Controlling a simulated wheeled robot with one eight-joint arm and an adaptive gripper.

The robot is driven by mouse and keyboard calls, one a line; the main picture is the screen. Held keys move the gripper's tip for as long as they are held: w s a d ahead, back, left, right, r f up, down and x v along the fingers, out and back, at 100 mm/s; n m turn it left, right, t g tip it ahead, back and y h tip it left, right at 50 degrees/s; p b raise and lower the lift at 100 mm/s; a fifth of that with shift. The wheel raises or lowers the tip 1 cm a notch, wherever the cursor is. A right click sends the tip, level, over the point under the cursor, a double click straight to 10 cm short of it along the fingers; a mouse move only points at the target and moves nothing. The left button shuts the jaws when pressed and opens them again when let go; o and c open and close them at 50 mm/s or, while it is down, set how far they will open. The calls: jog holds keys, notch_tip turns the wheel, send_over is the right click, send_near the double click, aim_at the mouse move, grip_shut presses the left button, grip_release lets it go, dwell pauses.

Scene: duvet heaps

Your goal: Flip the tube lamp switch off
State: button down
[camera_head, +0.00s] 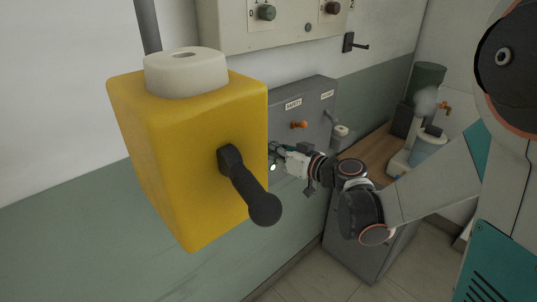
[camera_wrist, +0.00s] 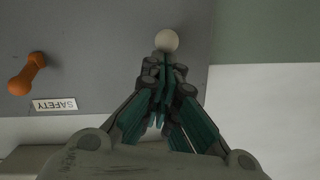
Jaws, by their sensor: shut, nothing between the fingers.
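A grey panel box (camera_head: 300,88) on the wall carries an orange lever (camera_head: 299,125) under a "SAFETY" label (camera_head: 293,104). A second lever with a pale knob (camera_head: 340,131) sits at its right under a label too small to read. My gripper (camera_head: 274,154) is at the panel's left part, partly hidden by the yellow box; its fingers are shut and empty. In the wrist view, the fingertips (camera_wrist: 166,66) are just below a pale round knob (camera_wrist: 167,41); contact is unclear. The orange lever (camera_wrist: 28,75) is to the left there. I cannot tell which switch is the tube lamp's.
A large yellow box (camera_head: 190,160) with a black lever (camera_head: 248,187) fills the left foreground. A beige panel (camera_head: 290,28) with round knobs hangs above, beside a black hook (camera_head: 354,43).

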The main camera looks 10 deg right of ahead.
jog(key=shift+s+d+f+b, duration=0.1)
jog(key=shift+s+f+b, duration=0.05)
jog(key=shift+f+b, duration=0.6)
jog(key=shift+f, duration=0.1)
jog(key=shift+s+f, duration=0.1)
jog(key=shift+s, duration=0.05)
